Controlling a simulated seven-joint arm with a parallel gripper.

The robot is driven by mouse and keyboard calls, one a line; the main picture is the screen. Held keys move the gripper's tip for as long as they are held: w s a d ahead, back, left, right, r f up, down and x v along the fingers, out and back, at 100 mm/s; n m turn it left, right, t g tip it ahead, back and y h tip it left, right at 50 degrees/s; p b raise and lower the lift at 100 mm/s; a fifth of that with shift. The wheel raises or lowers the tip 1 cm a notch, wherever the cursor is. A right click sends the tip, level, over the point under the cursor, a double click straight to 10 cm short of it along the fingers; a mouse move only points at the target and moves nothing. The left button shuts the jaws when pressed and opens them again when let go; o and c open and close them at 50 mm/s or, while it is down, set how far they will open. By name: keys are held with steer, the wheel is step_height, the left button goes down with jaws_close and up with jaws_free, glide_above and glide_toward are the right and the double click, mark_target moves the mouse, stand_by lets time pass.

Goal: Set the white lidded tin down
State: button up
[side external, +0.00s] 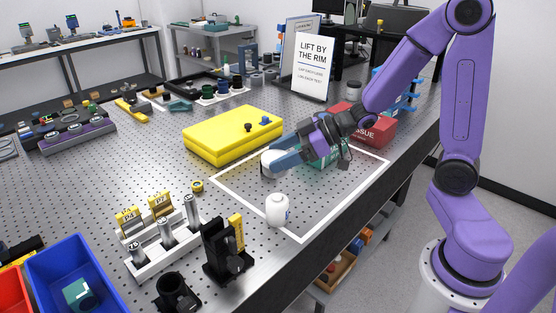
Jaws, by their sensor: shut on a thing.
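My gripper (272,160) reaches in from the right with its blue-grey fingers shut on a white, round object, which I take to be the white lidded tin (266,167). The fingers hide much of it, and its lid is hard to make out. It is at the far-left part of the white outlined rectangle (240,201) on the perforated metal table (350,190), close to the yellow case. I cannot tell whether its base touches the table.
A white jar (278,210) stands near the outline's front edge. A green box (327,157) is behind my gripper, with a red tissue box (375,130) beyond. The yellow case (232,134) lies left. A black fixture (224,252) stands in front. The outlined area's right part is clear.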

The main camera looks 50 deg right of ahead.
steer(key=shift+w+d+f, duration=0.1)
steer(key=shift+d, duration=0.35)
steer(key=s+d+f+n+g+y, duration=0.1)
steer(key=s+d+f+n+g, duration=0.1)
steer(key=d, duration=0.4)
steer(key=s+d+f+n+g+y, duration=0.2)
steer(key=d+f, duration=0.1)
steer(key=d, duration=0.2)
steer(key=shift+n, duration=0.3)
steer(key=shift+d+f, duration=0.2)
steer(key=shift+f, duration=3.5)
steer(key=shift+f, duration=0.1)
steer(key=o, duration=1.1)
